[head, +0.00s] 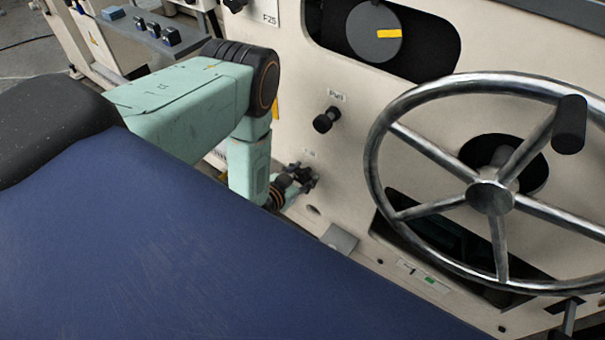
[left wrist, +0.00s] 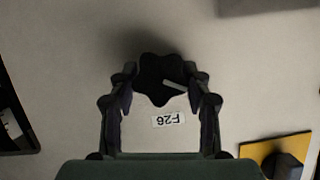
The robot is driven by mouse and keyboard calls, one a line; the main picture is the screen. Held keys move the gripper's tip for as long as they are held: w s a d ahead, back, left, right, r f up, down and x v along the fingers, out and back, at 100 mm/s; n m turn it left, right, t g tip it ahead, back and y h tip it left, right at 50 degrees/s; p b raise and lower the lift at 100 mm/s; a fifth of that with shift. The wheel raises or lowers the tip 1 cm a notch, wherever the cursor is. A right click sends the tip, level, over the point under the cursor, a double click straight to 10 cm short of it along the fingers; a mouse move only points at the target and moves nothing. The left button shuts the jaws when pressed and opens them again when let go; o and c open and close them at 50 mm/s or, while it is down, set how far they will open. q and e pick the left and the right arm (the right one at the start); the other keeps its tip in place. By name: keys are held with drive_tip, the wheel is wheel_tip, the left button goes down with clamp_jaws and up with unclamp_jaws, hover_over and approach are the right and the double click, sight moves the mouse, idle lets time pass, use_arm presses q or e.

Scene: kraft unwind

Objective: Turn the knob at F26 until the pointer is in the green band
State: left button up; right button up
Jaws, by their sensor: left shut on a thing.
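The F26 knob (left wrist: 158,76) is black and lobed with a white line on its lower right side, in the left wrist view. The F26 label (left wrist: 168,120) appears upside down below it. My left gripper (left wrist: 162,80) has one finger on each side of the knob and is shut on it. In the head view my left gripper (head: 300,178) is at the cream panel, low and left of the handwheel, and mostly covers the knob. A small white plate with a green patch (head: 428,280) is on the panel's lower part; I cannot make out a pointer on it. My right gripper is not in view.
A large steel handwheel (head: 490,197) with a dark handle stands out from the panel at the right. Another black knob (head: 326,120) is above my left gripper. A yellow plate (left wrist: 270,150) with a dark part is at the lower right in the left wrist view.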

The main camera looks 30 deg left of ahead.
use_arm(q)
drive_tip(key=m+y, duration=0.1)
drive_tip(key=m+y+p, duration=0.1)
drive_tip(key=m, duration=0.1)
drive_tip(key=shift+d+m+t, duration=0.2)
drive_tip(key=shift+m+t, duration=0.1)
drive_tip(key=m+y, duration=0.2)
drive_tip(key=m, duration=0.1)
drive_tip(key=shift+f+t, duration=0.25)
drive_tip(key=shift+t, duration=0.15)
drive_tip(key=m+t, duration=0.1)
drive_tip(key=m, duration=0.1)
drive_tip(key=m+y+b, duration=0.1)
drive_tip(key=m, duration=0.1)
drive_tip(key=shift+f+m+t+y, duration=0.1)
drive_tip(key=shift+m+t+y, duration=0.2)
drive_tip(key=shift+t, duration=0.1)
drive_tip(key=m, duration=0.2)
drive_tip(key=m+t, duration=0.1)
drive_tip(key=m, duration=0.1)
drive_tip(key=shift+m+t, duration=0.3)
drive_tip(key=o, duration=1.2)
drive_tip(key=shift+f, duration=0.1)
